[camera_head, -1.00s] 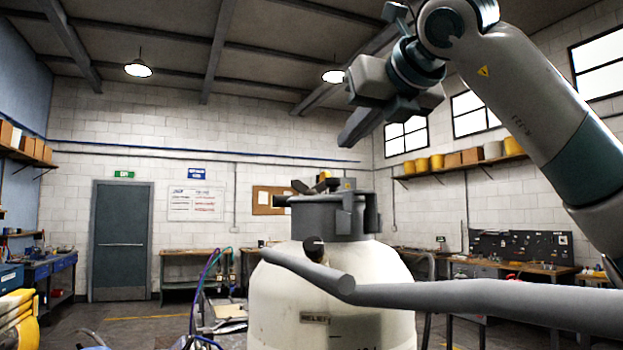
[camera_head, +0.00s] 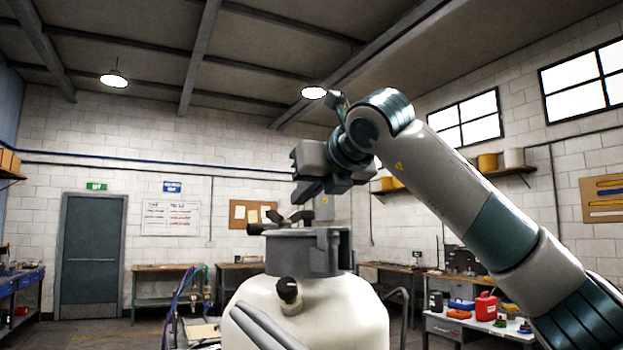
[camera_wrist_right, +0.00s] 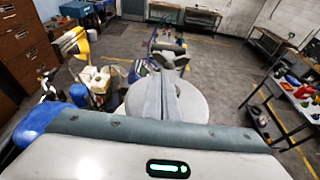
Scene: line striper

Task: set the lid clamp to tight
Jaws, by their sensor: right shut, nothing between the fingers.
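The white tank (camera_head: 335,318) stands in the middle of the head view, with a grey collar and lid (camera_head: 300,254) on top. The dark lid clamp lever (camera_head: 281,223) lies across the lid top; its exact setting cannot be told. A black knob (camera_head: 288,290) sits on the tank's shoulder. My right gripper (camera_head: 308,188) hangs above the lid, close to the lever; a gap seems to show, but contact cannot be ruled out. In the right wrist view its fingers (camera_wrist_right: 161,96) are together and empty, with a pale round surface (camera_wrist_right: 198,103) behind them. My left gripper is not seen.
A grey bar (camera_head: 262,328) crosses low in front of the tank. A bench (camera_head: 475,325) with a red can (camera_head: 486,306) stands at right. Workbenches line the back wall. The space above and left of the lid looks clear.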

